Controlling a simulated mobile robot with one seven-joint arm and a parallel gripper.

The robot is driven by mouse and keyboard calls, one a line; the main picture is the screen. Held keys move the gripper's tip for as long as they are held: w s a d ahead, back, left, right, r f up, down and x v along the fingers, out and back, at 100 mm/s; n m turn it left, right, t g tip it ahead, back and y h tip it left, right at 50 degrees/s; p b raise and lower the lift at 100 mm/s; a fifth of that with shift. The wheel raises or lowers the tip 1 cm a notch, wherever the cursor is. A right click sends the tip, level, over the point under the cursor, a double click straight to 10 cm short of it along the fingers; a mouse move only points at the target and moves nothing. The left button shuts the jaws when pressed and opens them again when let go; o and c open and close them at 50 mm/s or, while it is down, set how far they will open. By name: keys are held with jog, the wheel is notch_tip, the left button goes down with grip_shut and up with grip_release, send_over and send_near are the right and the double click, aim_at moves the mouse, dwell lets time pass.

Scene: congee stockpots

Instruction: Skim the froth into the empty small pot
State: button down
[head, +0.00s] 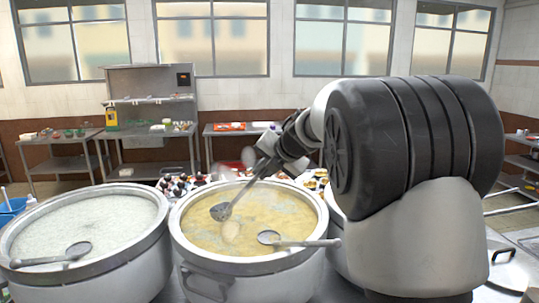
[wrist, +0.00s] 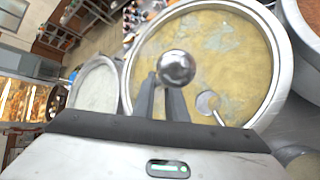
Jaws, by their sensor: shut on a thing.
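My gripper (head: 268,158) is shut on the handle of a metal skimmer (head: 221,211) and holds it tilted over the middle stockpot (head: 187,262). The round skimmer head is over the left part of the yellowish broth (head: 270,205); I cannot tell whether it touches the surface. Pale grey froth patches show on the broth. In the wrist view, a shiny round metal head (wrist: 176,68) shows just beyond my gripper (wrist: 163,88), in front of the broth. I cannot make out the empty small pot in either view.
A second ladle (head: 268,238) lies across the middle pot's right front rim. The left stockpot (head: 150,246) holds white congee, with another ladle (head: 78,250) on it. Several bottles (head: 180,184) stand behind the middle pot. Another large pot (wrist: 289,12) is at the right.

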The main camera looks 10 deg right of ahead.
jog(key=a+p, duration=0.1)
jog(key=p, duration=0.1)
jog(key=w+p, duration=0.1)
jog(key=p, duration=0.1)
jog(key=shift+a+n+g+h, duration=0.3)
jog(key=shift+a+g+h, duration=0.1)
jog(key=s+d+f+t+y+b, duration=0.1)
jog(key=f+b, duration=0.5)
jog(key=b, duration=0.7)
jog(key=s+d+f+m+t+y+b, duration=0.1)
jog(key=d+f+b, duration=0.5)
jog(key=b, duration=0.7)
jog(key=shift+s+d+f+m+t+y, duration=0.35)
jog(key=shift+s+f+y, duration=0.3)
jog(key=shift+s, duration=0.5)
notch_tip(320, 180, up, 14)
jog(key=p, duration=1.5)
jog(key=shift+r, duration=0.2)
jog(key=shift+p, duration=0.4)
